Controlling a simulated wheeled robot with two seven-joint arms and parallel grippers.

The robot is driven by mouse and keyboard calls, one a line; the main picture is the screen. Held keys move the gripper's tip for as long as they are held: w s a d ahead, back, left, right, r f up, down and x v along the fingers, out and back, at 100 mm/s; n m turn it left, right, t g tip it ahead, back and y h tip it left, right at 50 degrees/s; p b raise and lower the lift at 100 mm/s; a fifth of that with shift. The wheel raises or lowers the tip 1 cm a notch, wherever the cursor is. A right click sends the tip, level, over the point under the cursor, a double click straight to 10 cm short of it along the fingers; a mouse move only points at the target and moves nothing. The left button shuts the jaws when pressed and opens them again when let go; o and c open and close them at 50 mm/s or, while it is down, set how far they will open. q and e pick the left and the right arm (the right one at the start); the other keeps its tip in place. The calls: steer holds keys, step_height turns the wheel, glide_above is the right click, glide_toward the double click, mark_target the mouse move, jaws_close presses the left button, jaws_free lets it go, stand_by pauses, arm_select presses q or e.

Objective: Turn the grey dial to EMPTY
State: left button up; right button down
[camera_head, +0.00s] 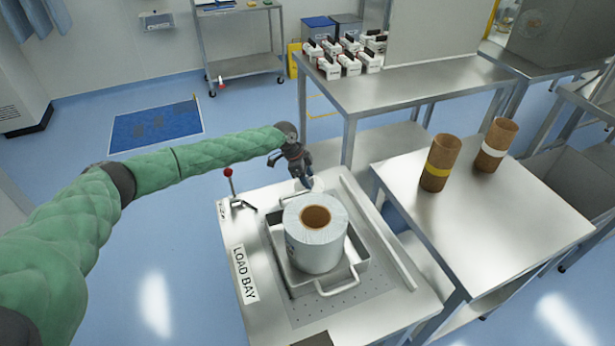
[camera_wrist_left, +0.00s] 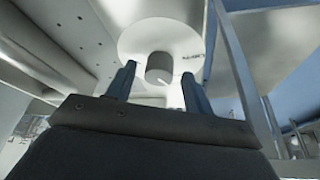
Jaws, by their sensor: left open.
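The grey dial (camera_wrist_left: 159,66) is a short round knob in the middle of a white disc (camera_wrist_left: 140,36) in the left wrist view. A small pale line shows near its lower edge. Small dark lettering on the disc's right side is too small to read. My left gripper (camera_wrist_left: 158,72) is open, with one finger on each side of the dial in that view; I cannot tell whether they touch it. In the head view my left gripper (camera_head: 305,181) points down behind the white roll, beside a pale round part; the dial's face is hidden there. My right gripper is not in view.
A white roll (camera_head: 316,246) with a brown core stands in a metal tray (camera_head: 353,278) on the bench marked LOAD BAY (camera_head: 245,275). A red-knobbed lever (camera_head: 229,184) stands at its left. Two brown tubes (camera_head: 439,164) (camera_head: 495,145) stand on the right table.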

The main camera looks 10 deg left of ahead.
arm_select(q)
steer(key=shift+r, duration=0.1)
steer(key=shift+c, duration=0.6)
steer(key=shift+s, duration=0.1)
steer(key=c, duration=0.8)
steer(key=shift+c, duration=0.2)
